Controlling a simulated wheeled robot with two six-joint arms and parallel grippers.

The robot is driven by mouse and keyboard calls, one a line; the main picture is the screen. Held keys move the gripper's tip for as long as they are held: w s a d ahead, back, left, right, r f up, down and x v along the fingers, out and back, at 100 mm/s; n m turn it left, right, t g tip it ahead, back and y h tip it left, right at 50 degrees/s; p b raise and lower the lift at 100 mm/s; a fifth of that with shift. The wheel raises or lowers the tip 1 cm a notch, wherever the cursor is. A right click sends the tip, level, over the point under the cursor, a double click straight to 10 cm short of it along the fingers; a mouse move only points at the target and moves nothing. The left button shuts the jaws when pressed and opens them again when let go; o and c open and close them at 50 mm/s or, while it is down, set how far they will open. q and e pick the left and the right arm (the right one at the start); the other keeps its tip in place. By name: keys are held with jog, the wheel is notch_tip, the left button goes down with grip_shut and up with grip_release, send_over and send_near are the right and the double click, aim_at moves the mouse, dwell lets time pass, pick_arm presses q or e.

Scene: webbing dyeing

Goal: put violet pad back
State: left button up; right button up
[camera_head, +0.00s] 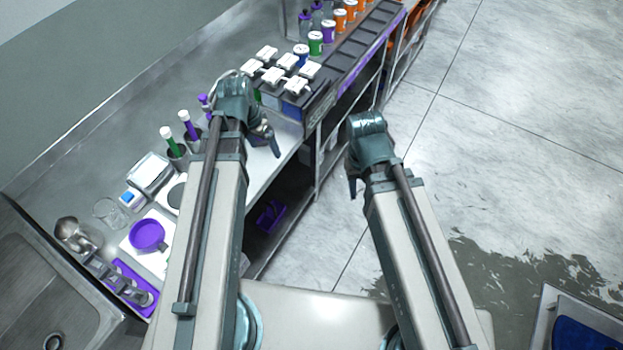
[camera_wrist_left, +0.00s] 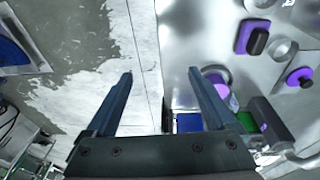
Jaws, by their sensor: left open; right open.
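The violet pad (camera_wrist_left: 253,37), with a dark handle on top, lies flat on the metal counter at the upper right of the left wrist view. I cannot make it out in the head view, where my left arm covers part of the counter. My left gripper (camera_head: 267,142) is over the counter's front edge; the left wrist view shows its fingers (camera_wrist_left: 160,74) apart and empty, away from the pad. My right gripper (camera_head: 354,182) is open and empty above the floor. A dark holder with a blue block (camera_head: 296,84) and a green block (camera_wrist_left: 245,121) stands near the left gripper.
A violet round dish (camera_head: 147,235) and a violet tray (camera_head: 120,275) stand at the counter's near end beside the sink (camera_head: 45,295). Tubes in dark cups (camera_head: 178,150) stand behind my left arm. Colored jars (camera_head: 315,43) line the far end.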

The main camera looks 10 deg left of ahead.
pick_arm(q)
jog(key=s+d+g+y, duration=0.1)
jog(key=s+d, duration=0.4)
jog(key=d, duration=0.2)
jog(key=s+d+y, duration=0.1)
jog(key=s+d, duration=0.4)
jog(key=d, duration=0.3)
jog(key=shift+d+n+g+y, duration=0.25)
jog(key=shift+n+g+y, duration=0.05)
jog(key=shift+g+y, duration=0.1)
jog(key=shift+f, duration=0.1)
